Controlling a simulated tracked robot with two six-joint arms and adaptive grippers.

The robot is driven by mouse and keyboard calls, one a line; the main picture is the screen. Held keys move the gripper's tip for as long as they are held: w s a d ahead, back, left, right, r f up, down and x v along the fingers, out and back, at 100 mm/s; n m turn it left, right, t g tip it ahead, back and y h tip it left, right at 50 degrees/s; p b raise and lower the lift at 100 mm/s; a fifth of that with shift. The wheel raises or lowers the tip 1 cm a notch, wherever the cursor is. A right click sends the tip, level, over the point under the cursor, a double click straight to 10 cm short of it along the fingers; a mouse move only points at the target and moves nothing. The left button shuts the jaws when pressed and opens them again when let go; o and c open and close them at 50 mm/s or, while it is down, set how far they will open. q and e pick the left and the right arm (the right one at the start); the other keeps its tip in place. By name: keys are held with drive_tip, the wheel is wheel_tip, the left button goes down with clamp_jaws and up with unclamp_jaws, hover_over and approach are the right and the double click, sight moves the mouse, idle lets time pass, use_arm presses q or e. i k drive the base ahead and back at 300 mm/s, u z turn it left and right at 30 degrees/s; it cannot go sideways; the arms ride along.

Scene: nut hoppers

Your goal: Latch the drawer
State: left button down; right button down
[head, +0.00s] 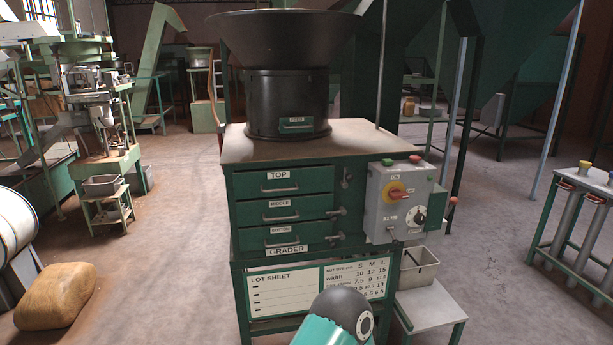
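The green grader cabinet (240,225) stands in the middle of the head view. Its front has a top drawer (255,181), a middle drawer (250,212) and a bottom drawer (250,238), each with a bar handle. All three look pushed in. The top latch (346,178) sits right of the top drawer and looks upright, clear of the drawer front. The middle latch (338,211) and bottom latch (337,237) lie roughly level, reaching toward their drawers' right edges. Neither gripper shows; a teal and black link of my arm is at the bottom.
A grey control box (398,200) with a red and yellow knob juts out right of the latches. A black hopper (287,95) stands on the cabinet. A grey bin (419,267) and low stand (432,306) are at lower right. A sack (55,296) lies at left; floor between is clear.

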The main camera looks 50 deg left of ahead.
sight(347, 176)
drive_tip(key=u, duration=0.35)
drive_tip(key=i, duration=0.8)
drive_tip(key=u, duration=0.6)
drive_tip(key=k, duration=0.85)
drive_tip(key=u, duration=0.2)
drive_tip(key=i, duration=0.85)
drive_tip(key=z, duration=0.1)
